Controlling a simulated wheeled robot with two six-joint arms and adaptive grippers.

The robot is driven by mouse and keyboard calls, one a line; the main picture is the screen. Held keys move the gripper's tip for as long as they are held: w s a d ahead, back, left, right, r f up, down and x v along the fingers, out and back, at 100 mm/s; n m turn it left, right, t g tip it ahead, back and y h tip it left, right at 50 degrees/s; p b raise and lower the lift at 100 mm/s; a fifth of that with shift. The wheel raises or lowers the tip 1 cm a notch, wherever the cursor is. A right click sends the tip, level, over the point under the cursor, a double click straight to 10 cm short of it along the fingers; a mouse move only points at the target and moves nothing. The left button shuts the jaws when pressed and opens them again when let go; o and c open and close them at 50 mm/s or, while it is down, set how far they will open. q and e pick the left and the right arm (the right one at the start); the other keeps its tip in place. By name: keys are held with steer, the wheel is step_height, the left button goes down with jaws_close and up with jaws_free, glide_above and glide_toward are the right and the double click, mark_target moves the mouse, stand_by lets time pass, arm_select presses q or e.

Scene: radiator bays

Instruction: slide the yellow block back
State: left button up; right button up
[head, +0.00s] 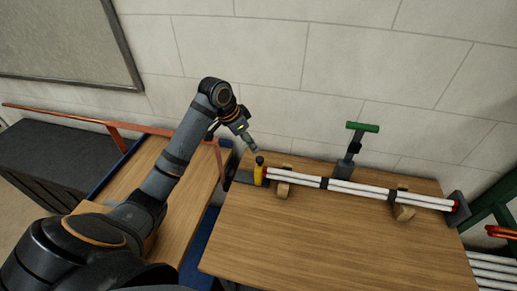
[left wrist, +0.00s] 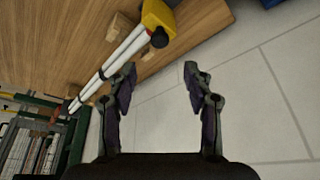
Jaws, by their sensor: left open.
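The yellow block (head: 259,172) stands at the left end of a bundle of white tubes on the wooden table, with a black knob on top. In the left wrist view the yellow block (left wrist: 158,17) is at the top, with its black knob (left wrist: 159,39) facing the camera. My left gripper (head: 252,148) is just above and slightly left of the block in the head view. In the left wrist view the left gripper's two fingers (left wrist: 160,72) are apart with nothing between them, and the block lies beyond their tips. The right gripper is not in view.
The white tubes (head: 360,191) rest on wooden cradles (head: 404,207) and end at a grey bracket (head: 458,208) at right. The front of the table (head: 300,245) is clear. A wall is close behind.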

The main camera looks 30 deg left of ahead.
mark_target(260, 158)
arm_select(q)
steer(key=p+x, duration=0.1)
steer(key=x, duration=0.8)
steer(key=shift+w+d+f, duration=0.1)
steer(key=shift+f, duration=0.45)
steer(key=shift+w+f, duration=0.1)
steer(key=shift+f, duration=0.05)
steer(key=c, duration=0.7)
jaws_close()
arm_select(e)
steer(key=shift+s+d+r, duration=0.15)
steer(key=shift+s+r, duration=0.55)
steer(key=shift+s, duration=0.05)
